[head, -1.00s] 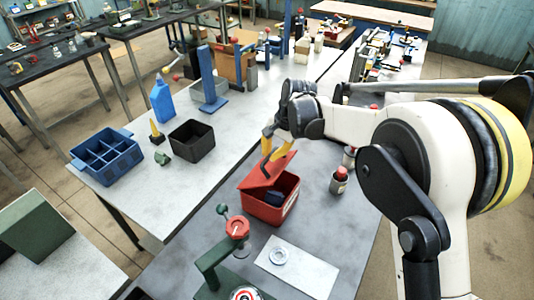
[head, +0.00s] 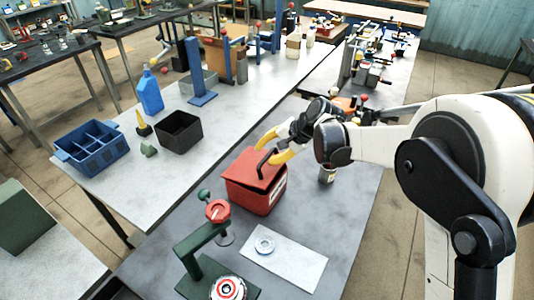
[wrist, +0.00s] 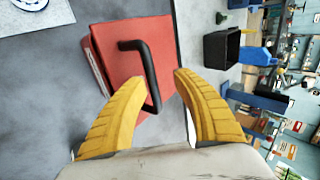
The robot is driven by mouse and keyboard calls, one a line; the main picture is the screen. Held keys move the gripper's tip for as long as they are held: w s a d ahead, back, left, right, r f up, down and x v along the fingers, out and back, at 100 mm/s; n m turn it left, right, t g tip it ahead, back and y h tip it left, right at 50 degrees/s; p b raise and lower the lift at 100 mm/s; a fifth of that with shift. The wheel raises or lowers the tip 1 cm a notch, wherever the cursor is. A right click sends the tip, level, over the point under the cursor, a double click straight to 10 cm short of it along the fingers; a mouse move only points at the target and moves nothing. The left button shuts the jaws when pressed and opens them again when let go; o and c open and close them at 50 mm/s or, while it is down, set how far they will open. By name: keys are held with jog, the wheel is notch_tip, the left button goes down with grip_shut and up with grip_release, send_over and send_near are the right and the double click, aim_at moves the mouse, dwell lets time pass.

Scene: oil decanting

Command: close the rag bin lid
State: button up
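The red rag bin (head: 262,201) stands on the grey bench. My gripper (head: 266,147) has yellow fingers and is over the lid's far right part. In the wrist view my gripper (wrist: 160,76) is open, its fingers apart with one end of the handle between them. Contact with the lid or handle is unclear.
A white plate with a metal ring (head: 285,262) and a green stand with a red knob (head: 208,235) are in front of the bin. A small can (head: 327,174) stands right of it. A black box (head: 180,131) and blue divided tray (head: 92,152) stand left.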

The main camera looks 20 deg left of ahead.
jog(key=v, duration=1.2)
jog(key=shift+d, duration=0.15)
